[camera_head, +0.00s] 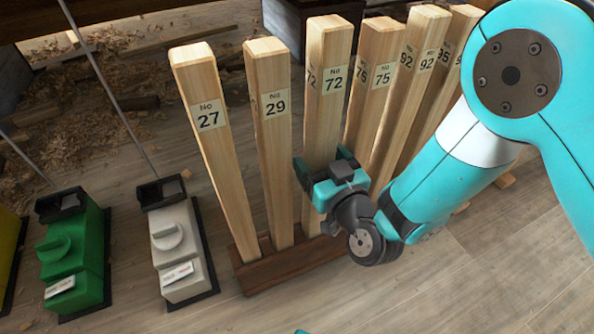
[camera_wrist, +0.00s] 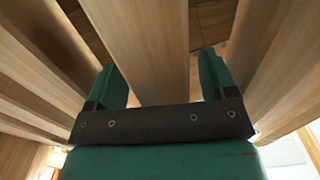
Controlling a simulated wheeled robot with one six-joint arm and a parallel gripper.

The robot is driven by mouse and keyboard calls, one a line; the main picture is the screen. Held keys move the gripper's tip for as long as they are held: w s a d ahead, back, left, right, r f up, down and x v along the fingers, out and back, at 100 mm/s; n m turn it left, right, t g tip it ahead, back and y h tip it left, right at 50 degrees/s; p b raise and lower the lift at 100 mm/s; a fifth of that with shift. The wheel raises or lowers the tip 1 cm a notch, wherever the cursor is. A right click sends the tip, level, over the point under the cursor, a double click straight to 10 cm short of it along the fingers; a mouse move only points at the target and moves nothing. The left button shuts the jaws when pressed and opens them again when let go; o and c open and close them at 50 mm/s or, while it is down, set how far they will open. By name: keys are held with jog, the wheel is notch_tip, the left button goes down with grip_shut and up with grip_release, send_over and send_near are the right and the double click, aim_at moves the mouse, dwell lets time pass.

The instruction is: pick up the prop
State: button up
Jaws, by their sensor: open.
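The props are tall square wooden posts with number labels. Prop No 72 (camera_head: 329,100) stands upright in the head view, third from the left. My gripper (camera_head: 328,172) is open at about mid-height of this prop, with teal fingers on either side of it. In the wrist view a wooden post (camera_wrist: 148,45) runs between the fingers of my open gripper (camera_wrist: 162,75), close in front of the dark palm bar. I cannot tell whether either finger touches it. The arm hides part of the lower props.
Prop No 27 (camera_head: 212,130) and prop No 29 (camera_head: 271,130) stand close on the left, prop No 75 (camera_head: 375,90) and prop No 92 (camera_head: 420,75) on the right. A dark wooden base (camera_head: 285,268) holds their feet. A white box (camera_head: 178,250) and green box (camera_head: 75,260) stand left.

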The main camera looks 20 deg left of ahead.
jog(key=shift+w, duration=0.25)
jog(key=shift+s+a, duration=0.1)
jog(key=shift+a, duration=0.15)
jog(key=shift+c, duration=1.3)
jog(key=shift+s, duration=0.1)
grip_shut()
jog(key=shift+r, duration=0.15)
